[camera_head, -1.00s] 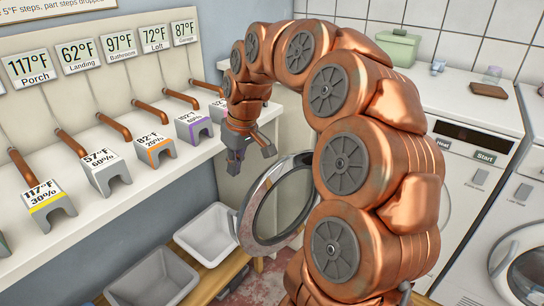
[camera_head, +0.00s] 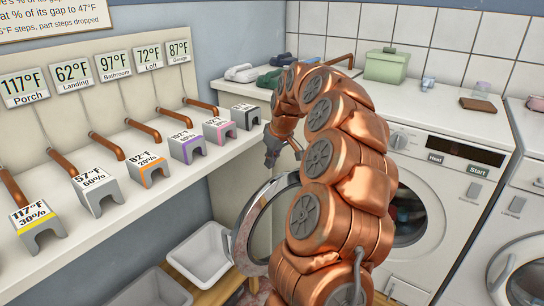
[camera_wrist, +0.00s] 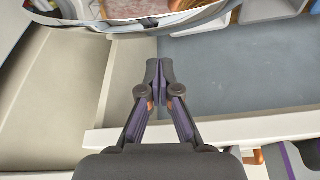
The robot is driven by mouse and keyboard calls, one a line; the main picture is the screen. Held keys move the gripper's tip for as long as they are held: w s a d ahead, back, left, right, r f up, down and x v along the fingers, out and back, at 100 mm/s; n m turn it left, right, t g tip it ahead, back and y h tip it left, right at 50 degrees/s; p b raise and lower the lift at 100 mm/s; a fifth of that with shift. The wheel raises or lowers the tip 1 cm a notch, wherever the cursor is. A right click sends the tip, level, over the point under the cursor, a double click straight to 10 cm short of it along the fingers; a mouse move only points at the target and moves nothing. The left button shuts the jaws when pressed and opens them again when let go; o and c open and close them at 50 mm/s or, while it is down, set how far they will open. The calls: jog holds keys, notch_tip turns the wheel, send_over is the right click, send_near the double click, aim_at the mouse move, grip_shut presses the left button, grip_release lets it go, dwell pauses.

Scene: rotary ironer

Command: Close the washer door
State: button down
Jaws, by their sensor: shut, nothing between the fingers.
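The washer (camera_head: 425,172) stands at the right, with a dark display and the labels Heat and Start. Its round opening is partly hidden by my arm. Its door (camera_head: 241,238), a round glass with a chrome rim, stands wide open toward the left. My arm hides the door's right part and its hinge side. My gripper (camera_head: 271,160) is above the door's upper rim, near the shelf edge; I cannot tell if it touches. In the wrist view my gripper (camera_wrist: 160,67) is shut and empty, pointing toward the door rim (camera_wrist: 150,20) at the top, with a visible gap.
A shelf (camera_head: 120,185) with labelled grey blocks and copper pipes runs along the left. Folded towels (camera_head: 262,77) and a green box (camera_head: 387,65) sit on the back counter. A second machine (camera_head: 520,215) stands far right.

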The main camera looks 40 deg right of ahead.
jog(key=x, duration=0.6)
jog(key=shift+s, duration=0.1)
